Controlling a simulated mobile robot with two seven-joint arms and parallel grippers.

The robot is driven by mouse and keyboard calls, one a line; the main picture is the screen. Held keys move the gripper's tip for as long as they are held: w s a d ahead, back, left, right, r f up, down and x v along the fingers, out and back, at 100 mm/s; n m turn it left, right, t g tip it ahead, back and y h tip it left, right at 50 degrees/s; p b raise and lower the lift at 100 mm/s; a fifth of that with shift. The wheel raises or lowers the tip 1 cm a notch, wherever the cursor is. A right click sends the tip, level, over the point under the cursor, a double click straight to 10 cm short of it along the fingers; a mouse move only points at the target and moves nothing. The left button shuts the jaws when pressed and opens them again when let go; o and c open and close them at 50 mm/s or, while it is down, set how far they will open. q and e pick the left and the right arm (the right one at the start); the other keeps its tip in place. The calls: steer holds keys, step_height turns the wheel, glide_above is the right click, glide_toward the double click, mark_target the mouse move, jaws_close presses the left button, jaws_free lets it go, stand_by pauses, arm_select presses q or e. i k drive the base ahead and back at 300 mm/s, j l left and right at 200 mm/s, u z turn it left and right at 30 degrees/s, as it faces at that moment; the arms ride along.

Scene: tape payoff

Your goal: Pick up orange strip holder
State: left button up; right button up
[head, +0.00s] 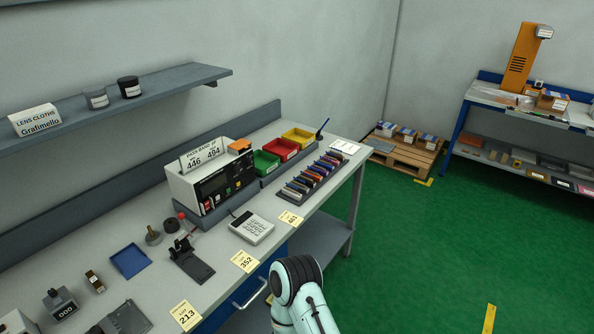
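A row of several narrow coloured strip holders lies in a dark rack (284,194) on the bench, right of the white box. Reds, blues, purples and an orange tone show among them, but they are too small to tell the orange one for sure. A separate orange piece (239,146) sits on top of the white box (182,186) at its right end. One of my pale arm links with a dark joint shows at the bottom centre, in front of the bench edge. Neither gripper is in view.
Green, red and yellow bins (298,138) stand behind the rack. A calculator-like keypad (251,227), a black stand (190,262) and a blue tray (130,261) lie on the bench (222,254). A shelf (165,85) hangs above. The green floor to the right is open.

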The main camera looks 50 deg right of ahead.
mark_target(317, 177)
steer(key=l+u, duration=0.2)
steer(key=l, duration=0.3)
steer(key=k+l+u, duration=0.1)
steer(key=l+u, duration=0.15)
steer(key=l, duration=0.75)
steer(key=k+l+u, duration=0.1)
steer(key=l, duration=0.3)
steer(key=k+l, duration=0.15)
steer(key=l, duration=0.25)
steer(key=k+l+u, duration=0.1)
steer(key=l, duration=0.35)
steer(key=k+l, duration=0.1)
steer(key=l, duration=0.3)
